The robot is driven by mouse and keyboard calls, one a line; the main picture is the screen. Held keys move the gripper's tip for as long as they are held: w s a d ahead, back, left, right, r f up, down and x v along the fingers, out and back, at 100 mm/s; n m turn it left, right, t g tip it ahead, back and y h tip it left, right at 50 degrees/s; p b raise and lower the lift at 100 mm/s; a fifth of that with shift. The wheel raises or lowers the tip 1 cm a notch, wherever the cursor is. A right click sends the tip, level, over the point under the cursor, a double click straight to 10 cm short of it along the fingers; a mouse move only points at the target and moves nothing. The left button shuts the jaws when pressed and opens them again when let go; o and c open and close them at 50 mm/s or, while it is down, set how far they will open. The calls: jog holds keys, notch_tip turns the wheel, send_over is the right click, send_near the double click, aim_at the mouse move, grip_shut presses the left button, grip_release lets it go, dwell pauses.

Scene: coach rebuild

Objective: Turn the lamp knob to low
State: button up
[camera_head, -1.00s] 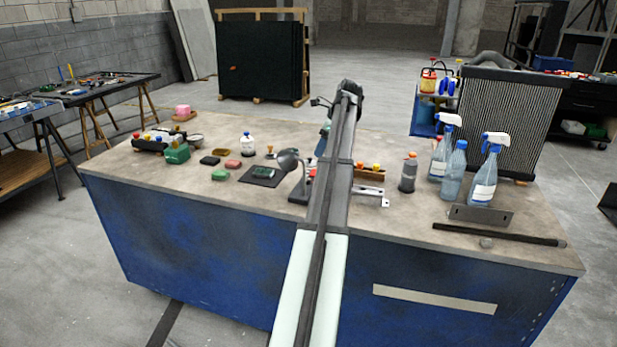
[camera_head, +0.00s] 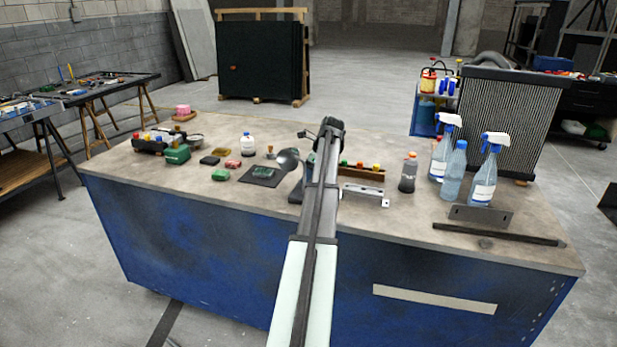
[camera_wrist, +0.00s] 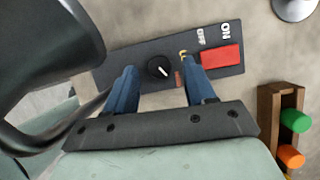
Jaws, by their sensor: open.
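The lamp's dark base plate (camera_wrist: 103,72) carries a black round knob (camera_wrist: 159,68) with a white pointer line, which points to the lower right in the wrist view. My gripper (camera_wrist: 160,67) is open, its two blue fingers on either side of the knob; I cannot tell whether they touch it. A red switch (camera_wrist: 222,58) marked ON and OFF lies right of the fingers. Small yellow lettering beside the right finger is partly hidden. The lamp's dark shade (camera_wrist: 40,50) fills the left. In the head view the lamp shade (camera_head: 288,160) shows left of my arm, which hides the gripper.
A wooden holder (camera_wrist: 270,112) with green and orange knobs stands right of the base. The lamp shade is close beside my gripper.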

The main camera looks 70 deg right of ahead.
jog(key=shift+w+f, duration=0.2)
jog(key=shift+f, duration=0.35)
jog(key=shift+c, duration=0.3)
grip_shut()
jog(key=shift+d+n, duration=0.1)
jog(key=shift+n, duration=0.3)
jog(key=shift+d+n+y, duration=0.15)
jog(key=shift+n+y, duration=0.45)
jog(key=shift+n, duration=0.4)
jog(key=n+y, duration=0.1)
jog(key=n, duration=0.2)
jog(key=shift+w+d+n+g, duration=0.1)
jog(key=shift+n+g, duration=0.2)
jog(key=n+y, duration=0.1)
jog(key=n, duration=0.1)
jog(key=n+g, duration=0.1)
jog(key=n, duration=0.2)
jog(key=shift+w+y, duration=0.1)
jog(key=shift+y, duration=0.3)
jog(key=shift+n+g, duration=0.3)
jog(key=shift+n, duration=0.1)
